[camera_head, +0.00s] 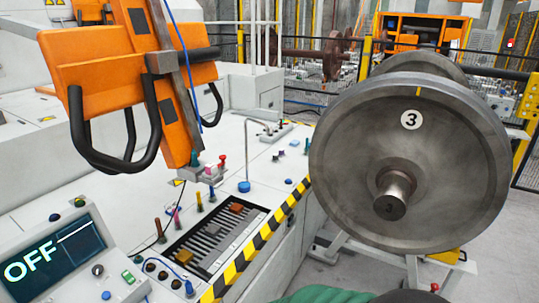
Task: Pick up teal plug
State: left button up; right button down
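Several other plugs stand upright on the white console, including a purple one (178,217) and a yellow-and-black one (199,201). No gripper of mine can be made out.
A large grey wheelset (440,165) marked 3 fills the right side. The white console has a slotted tray (176,255), a striped yellow-black edge (262,240) and a screen reading OFF (50,262). Black handles (85,150) hang above it. A green ribbed shape (312,296) shows at the bottom.

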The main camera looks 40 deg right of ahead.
aim_at(194, 154)
jog(key=i+z, duration=0.3)
jog(key=z, duration=0.15)
jog(key=i+z, duration=0.4)
jog(key=l+u, duration=0.15)
jog(key=u, duration=0.3)
jog(key=i+l+u, duration=0.1)
jog(key=u, duration=0.35)
jog(key=l+u, duration=0.2)
jog(key=u, duration=0.25)
jog(key=l+u, duration=0.2)
jog(key=u, duration=0.3)
